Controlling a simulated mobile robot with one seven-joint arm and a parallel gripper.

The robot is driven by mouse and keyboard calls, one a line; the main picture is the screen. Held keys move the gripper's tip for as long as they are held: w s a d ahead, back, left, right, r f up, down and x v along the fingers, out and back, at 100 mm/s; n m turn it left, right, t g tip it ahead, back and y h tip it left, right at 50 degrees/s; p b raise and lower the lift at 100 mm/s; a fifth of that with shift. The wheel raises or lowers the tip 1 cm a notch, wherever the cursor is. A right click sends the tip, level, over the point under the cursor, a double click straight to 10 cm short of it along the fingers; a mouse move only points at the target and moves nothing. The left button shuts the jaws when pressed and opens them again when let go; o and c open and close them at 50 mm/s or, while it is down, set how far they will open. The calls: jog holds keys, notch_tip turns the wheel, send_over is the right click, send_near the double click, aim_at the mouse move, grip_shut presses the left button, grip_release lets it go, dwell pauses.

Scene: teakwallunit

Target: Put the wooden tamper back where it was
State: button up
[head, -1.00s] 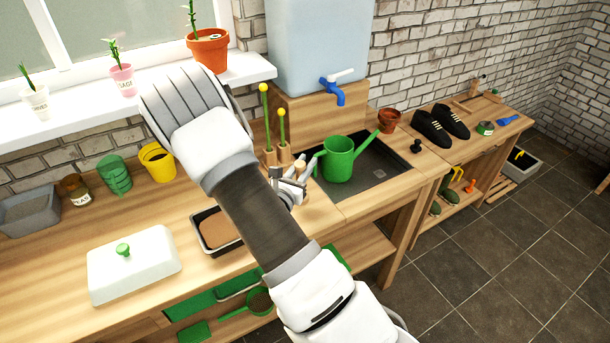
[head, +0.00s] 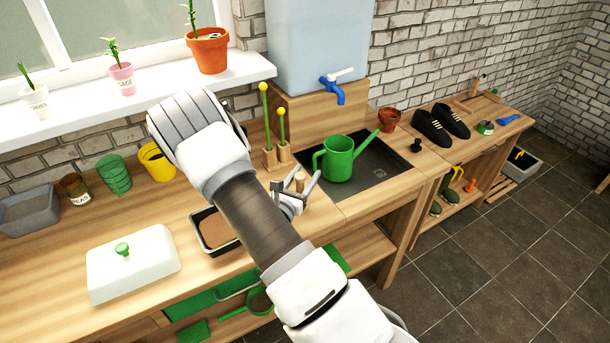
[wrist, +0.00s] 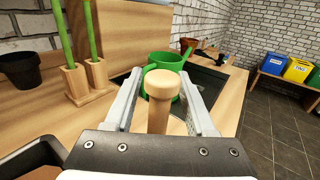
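The wooden tamper (wrist: 160,98), with a round knob on top, stands upright between my fingers in the wrist view. In the head view its top (head: 299,182) shows between the fingers, left of the sink. My gripper (head: 296,188) is open around the tamper, and in the wrist view (wrist: 158,100) a gap shows on each side of it. The tamper's lower end is hidden behind the gripper body, so I cannot tell exactly what it rests on.
A green watering can (head: 338,158) stands in the dark sink (head: 385,172) just right of my gripper. Two yellow-tipped green sticks stand in wooden holders (head: 277,155) behind it. A soil tray (head: 212,236) and a white lidded dish (head: 132,264) are to the left.

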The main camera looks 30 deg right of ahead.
jog(key=v, duration=1.2)
jog(key=s+d+r+m+g+y, duration=0.2)
jog(key=s+d+r+m+g, duration=0.1)
jog(key=s+r+m+g, duration=0.5)
jog(key=s+d+r+m+g+y, duration=0.1)
jog(key=s+d+r+m+g, duration=0.1)
jog(key=s+r+m+g, duration=0.5)
jog(key=s+a+r+m+t+y, duration=0.3)
jog(key=a+r+m+t+y, duration=0.4)
jog(key=a+m+t+y, duration=0.2)
jog(key=a+m+y+b, duration=0.1)
jog(key=a+y, duration=0.1)
jog(key=a, duration=0.1)
jog(key=shift+s+a+r+m+t, duration=0.15)
jog(key=shift+s+r+m+t, duration=0.15)
jog(key=shift+r, duration=0.05)
